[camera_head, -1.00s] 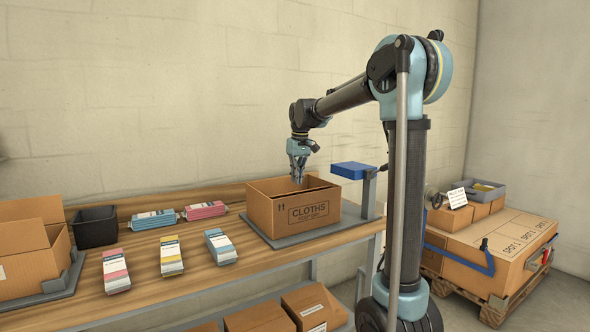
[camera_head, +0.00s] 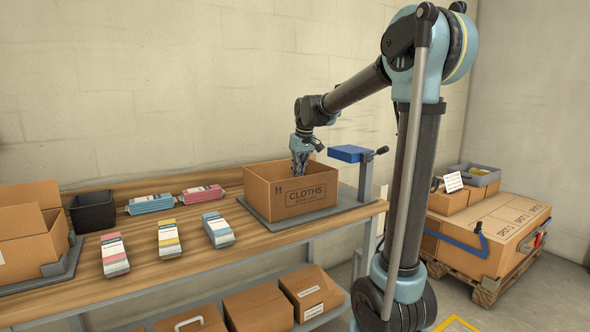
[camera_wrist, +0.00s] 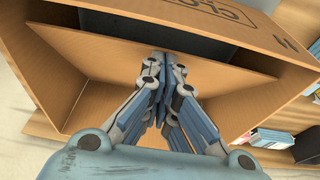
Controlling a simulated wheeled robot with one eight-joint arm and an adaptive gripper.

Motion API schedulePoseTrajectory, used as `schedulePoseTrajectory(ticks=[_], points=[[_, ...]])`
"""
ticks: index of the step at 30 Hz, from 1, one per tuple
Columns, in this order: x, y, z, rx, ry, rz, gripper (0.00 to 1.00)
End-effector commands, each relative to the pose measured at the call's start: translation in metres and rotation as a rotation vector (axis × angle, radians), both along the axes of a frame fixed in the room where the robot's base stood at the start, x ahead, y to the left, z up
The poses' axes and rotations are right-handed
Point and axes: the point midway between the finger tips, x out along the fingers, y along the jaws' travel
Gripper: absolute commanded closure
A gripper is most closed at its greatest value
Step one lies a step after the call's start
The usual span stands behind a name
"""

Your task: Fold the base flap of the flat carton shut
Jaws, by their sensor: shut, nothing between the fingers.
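The carton (camera_head: 262,192) stands upright and open-topped on a grey plate (camera_head: 350,200) at the right end of the bench, with "CLOTHS" printed on its front. My gripper (camera_head: 300,168) is shut and empty, reaching down into the carton's opening near its back; the front wall hides whatever is below. In the wrist view my gripper (camera_wrist: 158,62) points at a brown cardboard panel (camera_wrist: 215,85) inside the carton, probably the base flap. The fingertips lie close to its edge beside a dark gap; I cannot tell whether they touch.
Several cloth packs (camera_head: 170,238) lie on the bench to the left, beside a black bin (camera_head: 93,212) and another open carton (camera_head: 30,245). A blue block on a stand (camera_head: 350,153) rises right behind the carton. A loaded pallet (camera_head: 490,285) stands right.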

Motion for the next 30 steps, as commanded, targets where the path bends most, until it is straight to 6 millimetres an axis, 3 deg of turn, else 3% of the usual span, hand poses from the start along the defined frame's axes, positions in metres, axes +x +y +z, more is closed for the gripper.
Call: schedulePoseTrajectory(ticks=[4, 9, 30], points=[[-0.012, -0.008, -0.019, 0.012, -0.019, -0.002, 1.00], [-0.017, -0.012, -0.028, 0.011, -0.018, -0.001, 1.00], [-0.018, -0.011, -0.018, 0.010, -0.017, 0.000, 1.00]])
